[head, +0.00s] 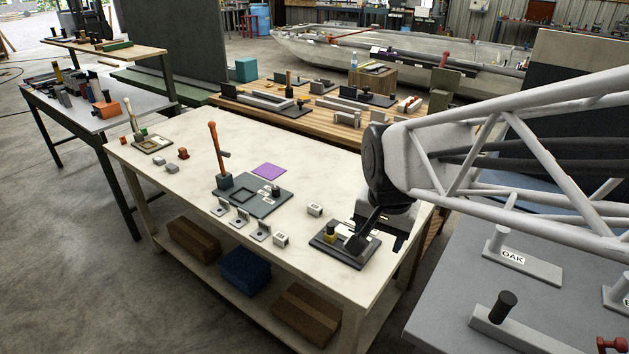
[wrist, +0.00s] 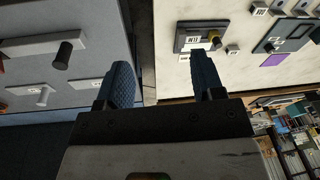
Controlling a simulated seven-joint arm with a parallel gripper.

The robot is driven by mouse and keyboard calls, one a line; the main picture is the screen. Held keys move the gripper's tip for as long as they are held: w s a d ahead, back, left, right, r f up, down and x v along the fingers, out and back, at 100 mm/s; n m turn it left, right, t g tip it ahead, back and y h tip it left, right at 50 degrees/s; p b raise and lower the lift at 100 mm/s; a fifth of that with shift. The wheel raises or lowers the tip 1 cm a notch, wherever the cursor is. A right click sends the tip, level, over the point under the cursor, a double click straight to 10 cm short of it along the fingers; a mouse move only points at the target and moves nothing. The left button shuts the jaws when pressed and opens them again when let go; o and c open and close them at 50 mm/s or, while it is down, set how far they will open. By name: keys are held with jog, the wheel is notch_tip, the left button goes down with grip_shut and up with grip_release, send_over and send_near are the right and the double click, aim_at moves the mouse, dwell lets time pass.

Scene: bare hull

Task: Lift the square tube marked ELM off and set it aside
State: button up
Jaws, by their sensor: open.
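My gripper (wrist: 160,62) is open and empty, with its two dark fingers apart in the wrist view. In the head view my gripper (head: 362,236) hangs over the near right end of the pale table, hiding part of a dark base. Two small pale labelled blocks, one nearer (head: 281,239) and one farther (head: 314,209), stand on the table. I cannot read ELM on any label, so the tube is not certain.
A dark fixture plate (head: 262,207) with an orange post (head: 215,150) and a purple square (head: 269,170) are farther left. A grey table (head: 440,300) at the right holds a piece marked OAK (head: 525,265) and upright pegs. The pale table (head: 185,200) has free room left.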

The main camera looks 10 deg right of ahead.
jog(key=w+d+f+m, duration=0.1)
jog(key=w+f+m, duration=0.5)
jog(key=w, duration=0.2)
jog(key=w+f+m+g, duration=0.1)
jog(key=w+f+m, duration=0.5)
jog(key=w+m, duration=0.1)
jog(key=w+d+f+m+g, duration=0.1)
jog(key=w+f+m, duration=0.5)
jog(key=w, duration=0.3)
jog(key=shift+w+d+f+m, duration=0.25)
jog(key=shift+d+f+m, duration=0.05)
jog(key=shift+f+m, duration=0.15)
jog(key=shift+w+f, duration=0.15)
jog(key=shift+f, duration=0.1)
jog(key=shift+f, duration=1.25)
jog(key=shift+f, duration=0.15)
jog(key=shift+d+f, duration=0.15)
jog(key=shift+f, duration=1.1)
jog(key=shift+d+f, duration=0.15)
jog(key=shift+f, duration=1.1)
jog(key=shift+c, duration=0.3)
